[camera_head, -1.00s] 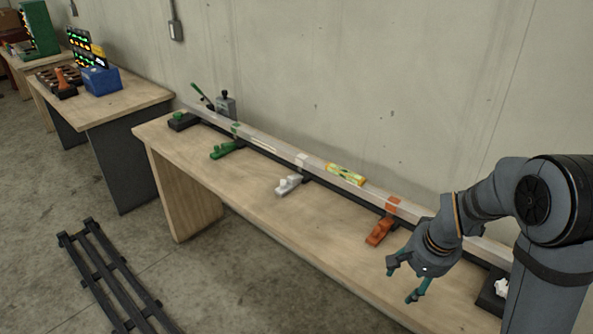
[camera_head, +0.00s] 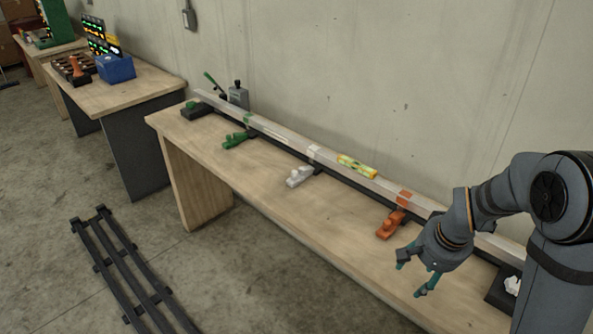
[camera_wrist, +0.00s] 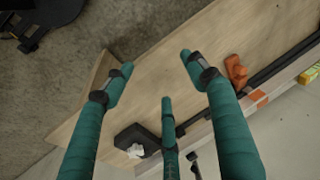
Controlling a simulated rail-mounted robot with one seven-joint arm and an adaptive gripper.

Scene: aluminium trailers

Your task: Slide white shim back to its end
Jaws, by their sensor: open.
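The white shim (camera_head: 300,176) lies on the bench top at the front side of the long pale beam (camera_head: 335,163), near mid-length, in the head view. A pale band crosses the beam beside it. My gripper (camera_head: 412,276) is at the right, above the front edge of the bench. It is open and empty, its teal fingers apart in the wrist view (camera_wrist: 158,72). It is well to the right of the white shim, apart from it. I cannot make out the white shim in the wrist view.
An orange piece (camera_head: 391,223) stands between my gripper and the white shim. A green piece (camera_head: 238,139) is farther left. A yellow-green level (camera_head: 357,166) rests on the beam. A dark block (camera_head: 497,294) with a white lump sits right. A dark rack (camera_head: 125,270) lies on the floor.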

